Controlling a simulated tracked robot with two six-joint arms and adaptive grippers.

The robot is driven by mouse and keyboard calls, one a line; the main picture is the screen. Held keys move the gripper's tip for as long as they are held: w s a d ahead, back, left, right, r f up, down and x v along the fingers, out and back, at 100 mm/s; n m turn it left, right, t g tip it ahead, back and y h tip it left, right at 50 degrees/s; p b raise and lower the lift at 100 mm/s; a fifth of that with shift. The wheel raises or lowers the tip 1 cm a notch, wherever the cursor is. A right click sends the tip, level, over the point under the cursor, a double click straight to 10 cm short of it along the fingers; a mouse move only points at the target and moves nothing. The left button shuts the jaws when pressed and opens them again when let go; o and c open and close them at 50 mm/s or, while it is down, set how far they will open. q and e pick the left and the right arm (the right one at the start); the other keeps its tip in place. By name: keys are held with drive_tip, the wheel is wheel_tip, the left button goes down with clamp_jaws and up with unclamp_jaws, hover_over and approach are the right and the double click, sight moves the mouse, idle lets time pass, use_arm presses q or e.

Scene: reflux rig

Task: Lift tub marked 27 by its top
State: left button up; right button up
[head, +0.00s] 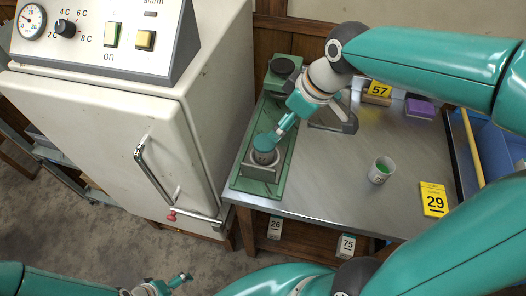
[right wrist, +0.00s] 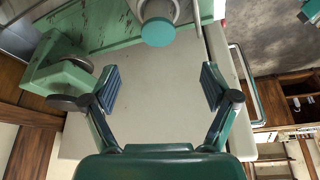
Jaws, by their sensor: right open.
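A tub with a round teal top (head: 265,142) sits in the grey holder of a green stand. Its teal top also shows in the right wrist view (right wrist: 158,32). I see no 27 on it from here. My right gripper (head: 281,129) is just above and beside this top in the head view. In the right wrist view it (right wrist: 160,82) is open and empty, with the top beyond the fingertips, toward the upper edge. My left gripper (head: 182,280) is low at the left, away from the table; its jaw opening is too small to judge.
The green stand (head: 245,185) stands at the table's left, beside a white cabinet (head: 100,120) with a protruding handle (head: 150,165). A white cup with green contents (head: 381,170), a yellow 29 card (head: 434,199) and a purple block (head: 419,109) are to the right.

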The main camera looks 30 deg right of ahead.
sight(268, 143)
drive_tip(key=x, duration=1.1)
drive_tip(key=shift+w+d+f, duration=0.1)
drive_tip(key=shift+d+f, duration=0.05)
drive_tip(key=shift+f, duration=0.1)
drive_tip(key=shift+w+x, duration=0.1)
drive_tip(key=shift+x, duration=1.2)
drive_tip(key=shift+w+x, duration=0.15)
drive_tip(key=shift+x, duration=1.2)
drive_tip(key=shift+r, duration=0.15)
drive_tip(key=c, duration=1.4)
